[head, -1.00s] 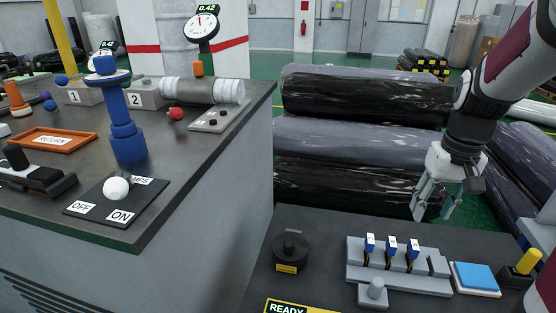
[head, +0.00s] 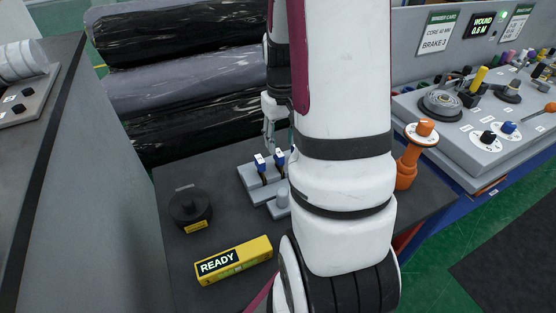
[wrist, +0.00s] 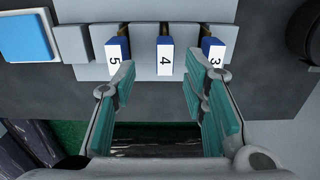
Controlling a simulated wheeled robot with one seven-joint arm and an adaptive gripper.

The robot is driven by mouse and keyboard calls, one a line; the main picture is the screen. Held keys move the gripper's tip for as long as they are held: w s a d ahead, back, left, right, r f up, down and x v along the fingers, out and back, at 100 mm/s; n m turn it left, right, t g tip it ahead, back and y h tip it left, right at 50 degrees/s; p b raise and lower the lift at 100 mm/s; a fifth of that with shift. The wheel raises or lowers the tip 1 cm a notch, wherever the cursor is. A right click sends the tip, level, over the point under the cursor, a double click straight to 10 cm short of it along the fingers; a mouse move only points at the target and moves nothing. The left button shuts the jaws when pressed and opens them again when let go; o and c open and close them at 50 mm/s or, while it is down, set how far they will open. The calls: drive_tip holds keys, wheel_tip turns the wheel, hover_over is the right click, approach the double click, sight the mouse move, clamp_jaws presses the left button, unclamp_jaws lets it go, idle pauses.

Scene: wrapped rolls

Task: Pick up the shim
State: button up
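Several blue-and-white tagged pieces, which I take to be the shims, stand in a grey rack (wrist: 140,72). In the wrist view they read 5 (wrist: 115,58), 4 (wrist: 165,60) and 3 (wrist: 213,57). My gripper (wrist: 158,78) is open, its teal-padded fingers spread on either side of tag 4 and apart from it. Nothing is between the fingers. In the head view two tags (head: 262,164) show on the rack; the rest is hidden behind my arm. My gripper (head: 271,132) is partly hidden there, just behind the rack.
A blue square pad (wrist: 27,37) lies beside the rack. An orange post (head: 408,160) and a control panel (head: 470,125) are at right. Wrapped rolls (head: 180,85) lie behind.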

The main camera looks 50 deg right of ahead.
sight(279, 153)
drive_tip(key=shift+w+a+f, duration=0.1)
drive_tip(key=shift+a+f, duration=0.05)
drive_tip(key=shift+f, duration=1.2)
drive_tip(key=shift+a+f, duration=0.1)
drive_tip(key=shift+f, duration=1.25)
drive_tip(key=shift+c, duration=0.6)
clamp_jaws()
